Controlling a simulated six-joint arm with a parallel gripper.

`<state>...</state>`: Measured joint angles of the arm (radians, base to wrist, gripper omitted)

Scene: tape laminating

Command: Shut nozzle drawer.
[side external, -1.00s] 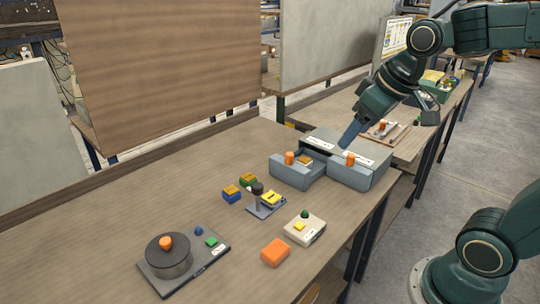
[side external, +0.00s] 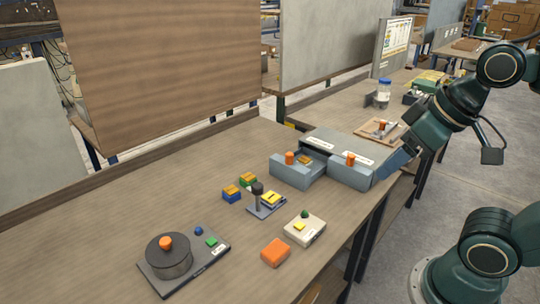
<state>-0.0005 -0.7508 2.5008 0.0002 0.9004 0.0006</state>
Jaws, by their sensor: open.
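A grey drawer cabinet (side external: 338,142) stands at the far right part of the bench. Its left drawer (side external: 291,176) is pulled out, with an orange knob (side external: 289,157) at its front and a small orange-yellow item (side external: 305,160) inside. The labels are too small to read, so I cannot tell which is the nozzle drawer. My gripper (side external: 392,165) is low at the cabinet's right end, open, holding nothing visible. Its fingertips are partly hidden, so contact is unclear.
In front of the cabinet are a small stand with a yellow block (side external: 270,198), blue and green blocks (side external: 232,194), a cream box (side external: 305,229), an orange block (side external: 275,252) and a dark round pot on a plate (side external: 169,257). The bench's left side is clear.

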